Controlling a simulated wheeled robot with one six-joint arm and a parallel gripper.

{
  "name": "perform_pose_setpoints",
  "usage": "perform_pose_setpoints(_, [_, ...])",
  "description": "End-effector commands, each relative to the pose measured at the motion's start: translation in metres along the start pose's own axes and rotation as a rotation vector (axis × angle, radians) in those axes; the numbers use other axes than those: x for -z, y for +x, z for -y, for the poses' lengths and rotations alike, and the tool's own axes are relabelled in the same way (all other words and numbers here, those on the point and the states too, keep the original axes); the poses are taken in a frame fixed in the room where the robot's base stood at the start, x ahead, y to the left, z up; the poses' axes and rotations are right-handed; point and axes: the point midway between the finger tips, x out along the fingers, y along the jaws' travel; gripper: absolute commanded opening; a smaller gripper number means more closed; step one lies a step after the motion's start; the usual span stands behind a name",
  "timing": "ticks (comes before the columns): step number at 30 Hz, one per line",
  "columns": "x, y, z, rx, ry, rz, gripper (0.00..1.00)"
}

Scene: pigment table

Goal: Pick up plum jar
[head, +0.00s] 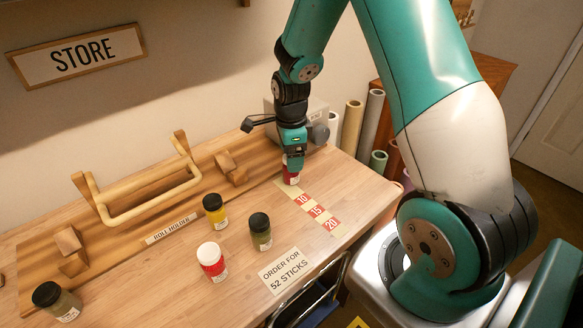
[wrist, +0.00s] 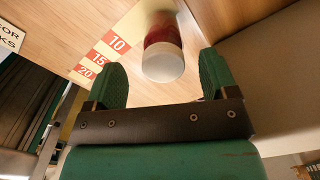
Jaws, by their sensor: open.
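A deep red jar (head: 291,174) stands on the table at the top end of the number strip, directly below my gripper (head: 293,158). It is the nearest match to the plum jar, but I cannot tell its colour name for certain. In the wrist view the jar (wrist: 163,36) shows a pale lid and a dark red body. My gripper (wrist: 162,76) is open there, with one green finger on each side of the lid and gaps between. The fingers are not closed on the jar. In the head view the gripper hides the jar's top.
A yellow jar (head: 216,213), an olive jar (head: 260,238), a red white-lidded jar (head: 212,264) and a brownish jar (head: 62,304) stand apart on the table (head: 130,290). The wooden roll holder (head: 150,200) lies behind. A grey box (head: 318,112) stands close behind my gripper.

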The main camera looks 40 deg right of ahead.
Motion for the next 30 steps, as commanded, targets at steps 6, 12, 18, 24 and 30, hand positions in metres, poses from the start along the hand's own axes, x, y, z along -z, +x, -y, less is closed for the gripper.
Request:
perform_pose_setpoints(6, [0.001,0.029,0.003,-0.004,0.000,-0.001,0.79])
perform_pose_setpoints(12, [0.001,0.037,0.003,0.000,0.000,0.000,0.79])
perform_pose_setpoints(18, [0.001,0.037,0.003,0.000,0.000,0.000,0.61])
perform_pose_setpoints(24, [0.001,0.036,0.003,0.000,0.000,0.000,0.23])
perform_pose_setpoints(30, [0.001,0.036,0.003,0.000,0.000,0.000,0.23])
